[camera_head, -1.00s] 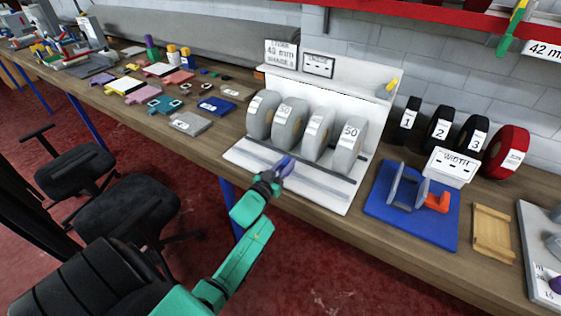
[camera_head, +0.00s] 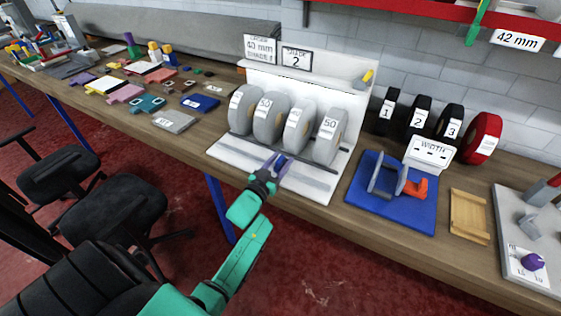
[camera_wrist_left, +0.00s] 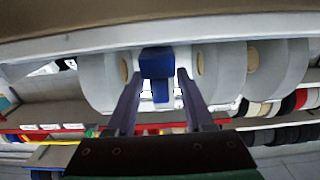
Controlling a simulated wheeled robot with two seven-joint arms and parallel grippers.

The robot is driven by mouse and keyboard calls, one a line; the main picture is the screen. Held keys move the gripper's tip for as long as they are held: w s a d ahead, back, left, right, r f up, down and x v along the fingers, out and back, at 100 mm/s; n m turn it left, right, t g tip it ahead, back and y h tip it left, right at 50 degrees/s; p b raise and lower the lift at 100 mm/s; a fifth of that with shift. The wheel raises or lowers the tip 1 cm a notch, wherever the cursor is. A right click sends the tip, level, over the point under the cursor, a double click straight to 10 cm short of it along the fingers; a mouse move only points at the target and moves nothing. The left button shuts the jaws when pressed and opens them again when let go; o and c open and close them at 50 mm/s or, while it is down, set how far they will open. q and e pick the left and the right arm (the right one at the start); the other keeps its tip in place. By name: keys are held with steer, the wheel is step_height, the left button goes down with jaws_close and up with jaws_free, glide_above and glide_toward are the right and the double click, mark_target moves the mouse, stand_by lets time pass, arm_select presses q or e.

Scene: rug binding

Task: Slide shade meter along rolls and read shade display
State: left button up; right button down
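Several grey rolls stand upright in a row: the leftmost roll (camera_head: 240,112), the second roll (camera_head: 268,122), the third roll (camera_head: 296,130) and the rightmost roll (camera_head: 328,140). The shade display (camera_head: 296,59) reads "SHADE 2". My right gripper is out of view.
An order sign (camera_head: 261,49) reading 40 or 42 mm stands left of the display. Numbered black rolls and a red roll (camera_head: 482,138) stand right, behind the width box (camera_head: 429,152). A blue fixture (camera_head: 408,212) and wooden tray (camera_head: 469,215) are in front. Swatches lie left.

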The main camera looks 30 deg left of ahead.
arm_select(q)
steer(key=s+b, duration=0.1)
steer(key=s, duration=1.3)
steer(key=shift+s+d+b, duration=0.2)
steer(key=shift+s+b, duration=0.05)
steer(key=shift+b, duration=0.15)
steer(key=shift+f, duration=0.1)
steer(key=s+d+f+g, duration=0.1)
steer(key=s+f+g, duration=0.15)
steer(key=f, duration=0.75)
steer(key=s+d+f+g, duration=0.2)
steer(key=f+g, duration=0.1)
steer(key=f, duration=0.6)
steer(key=s+d+f+g, duration=0.1)
steer(key=s+f+g, duration=0.2)
steer(key=f, duration=0.7)
steer(key=s+f+m+g, duration=0.1)
steer(key=s+f+g, duration=0.3)
steer(key=s+f, duration=0.4)
steer(key=s+f+m+g, duration=0.1)
steer(key=s+f+g, duration=0.3)
steer(key=s+f, duration=0.4)
steer(key=s, duration=0.7)
steer(key=shift+a+m, duration=0.3)
steer(key=shift+a, duration=0.1)
